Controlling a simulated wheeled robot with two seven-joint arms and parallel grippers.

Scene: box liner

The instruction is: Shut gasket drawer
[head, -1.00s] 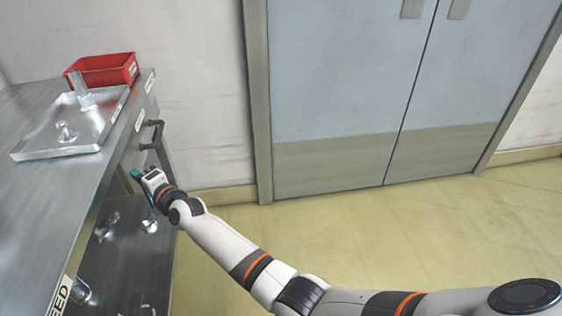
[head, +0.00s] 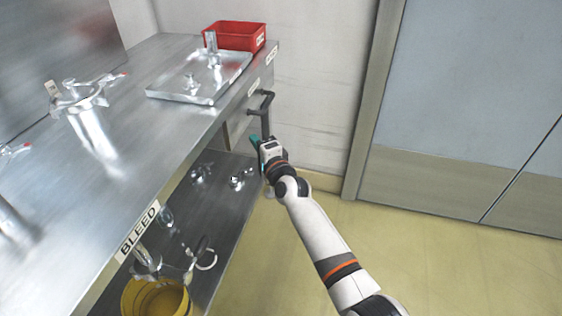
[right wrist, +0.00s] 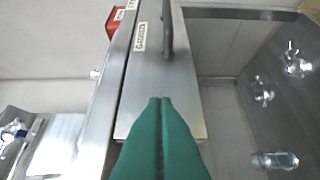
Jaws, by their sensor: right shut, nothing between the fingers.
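The gasket drawer (head: 241,119) is set under the far end of the steel bench, with a dark bar handle (head: 265,102) on its front. In the right wrist view its front (right wrist: 180,95) carries a label reading like "gaskets", and the handle (right wrist: 167,30) is at the top. The front looks close to the bench edge; I cannot tell whether a gap remains. My right gripper (head: 256,151) is just below and in front of the handle. Its teal fingers (right wrist: 160,102) are shut and empty, before the drawer front; contact is unclear. My left gripper is out of view.
On the bench (head: 150,130) are a steel tray (head: 175,94) with metal fittings, a red bin (head: 235,36) and a clamped steel vessel (head: 92,125). The lower shelf (head: 225,205) holds fittings and a yellow bucket (head: 155,298). Floor to the right is clear.

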